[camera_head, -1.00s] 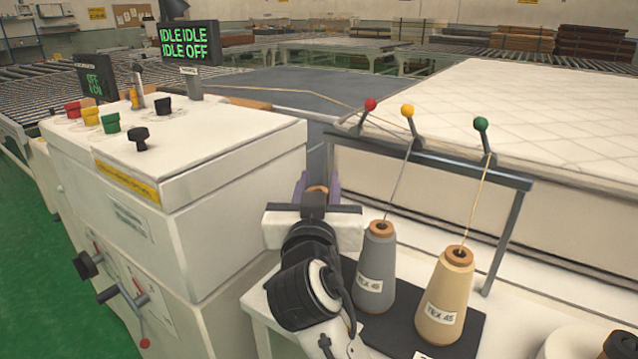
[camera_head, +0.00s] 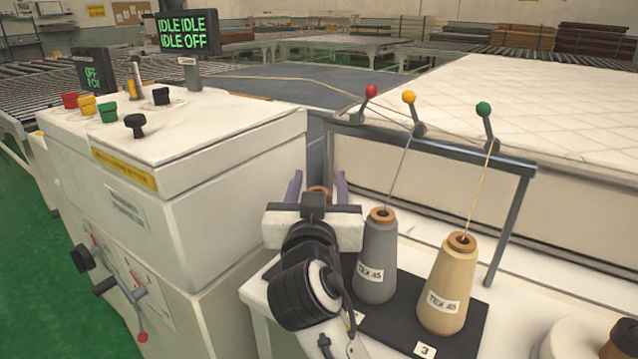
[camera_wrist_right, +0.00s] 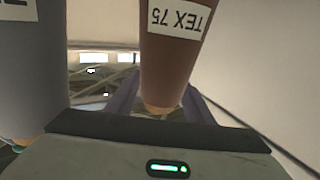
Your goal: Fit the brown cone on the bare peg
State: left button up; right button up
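The brown cone (camera_wrist_right: 172,55), labelled TEX 75, shows upside down in the wrist view, with its narrow tip toward my right gripper. In the head view only its top (camera_head: 318,189) shows; my arm hides the rest. My right gripper (camera_head: 317,187) is open, with its purple fingers on either side of the cone's top and gaps beside it. The bare peg is not visible, and I cannot see what is under the brown cone. The grey cone (camera_head: 377,260) and the tan cone (camera_head: 448,285) stand upright to the right. My left gripper is not in view.
The cones stand on a black mat (camera_head: 388,326) on a white table. A grey rail (camera_head: 440,150) with red, yellow and green knobbed levers rises behind, with threads running down to two cones. A white control cabinet (camera_head: 235,190) stands close on the left.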

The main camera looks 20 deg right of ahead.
jog(key=shift+f, duration=0.1)
pick_arm(q)
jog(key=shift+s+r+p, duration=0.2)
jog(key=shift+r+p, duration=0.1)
jog(key=shift+p, duration=0.4)
pick_arm(e)
notch_tip(320, 180, up, 10)
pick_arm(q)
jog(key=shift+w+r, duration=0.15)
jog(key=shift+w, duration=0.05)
